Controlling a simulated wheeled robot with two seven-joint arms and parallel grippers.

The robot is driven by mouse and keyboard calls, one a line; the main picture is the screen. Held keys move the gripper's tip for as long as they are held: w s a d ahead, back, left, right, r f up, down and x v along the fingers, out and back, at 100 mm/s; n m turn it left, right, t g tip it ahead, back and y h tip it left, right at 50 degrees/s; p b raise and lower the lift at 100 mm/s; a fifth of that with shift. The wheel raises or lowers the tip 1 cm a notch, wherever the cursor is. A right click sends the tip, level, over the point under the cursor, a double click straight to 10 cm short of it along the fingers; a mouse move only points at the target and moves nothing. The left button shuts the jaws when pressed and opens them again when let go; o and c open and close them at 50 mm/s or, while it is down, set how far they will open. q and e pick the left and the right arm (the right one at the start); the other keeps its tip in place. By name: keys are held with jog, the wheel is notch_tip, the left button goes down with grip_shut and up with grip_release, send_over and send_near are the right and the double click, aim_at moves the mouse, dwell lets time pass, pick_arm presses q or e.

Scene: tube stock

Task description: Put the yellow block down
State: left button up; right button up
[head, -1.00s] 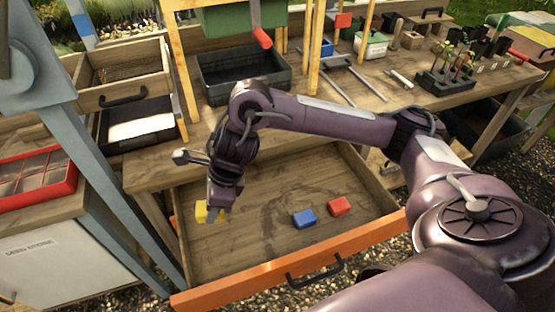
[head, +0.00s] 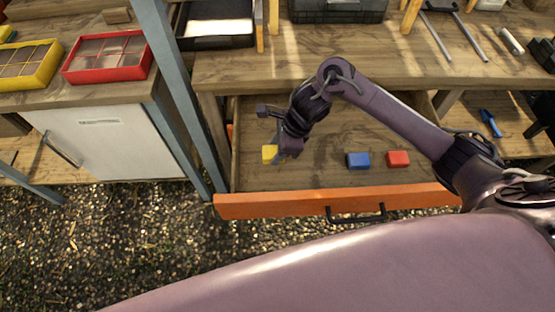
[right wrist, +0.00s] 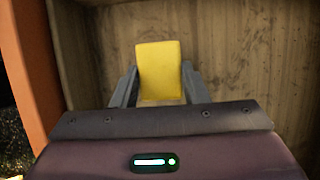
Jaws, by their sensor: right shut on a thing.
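The yellow block (head: 270,153) is at the left end of the open drawer (head: 290,203) with the orange front. My right gripper (head: 284,152) is shut on it. In the right wrist view the yellow block (right wrist: 159,70) sits between the two fingers (right wrist: 159,88), with the drawer's bare wooden floor (right wrist: 230,70) beyond it. I cannot tell whether the block touches the floor. A blue block (head: 358,160) and a red block (head: 398,159) lie in the drawer to the right. My left gripper is not in view.
The workbench top (head: 300,70) lies above and behind the drawer. A white cabinet (head: 115,140) stands to the left, with a red divided tray (head: 108,76) and a yellow divided tray (head: 28,85) on top. The drawer floor between the yellow and blue blocks is clear.

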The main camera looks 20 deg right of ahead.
aim_at(277, 168)
notch_tip(277, 168, down, 6)
jog(key=shift+f, duration=0.15)
jog(key=o, duration=1)
jog(key=shift+c, duration=0.2)
jog(key=b+v, duration=0.1)
jog(key=v, duration=1.1)
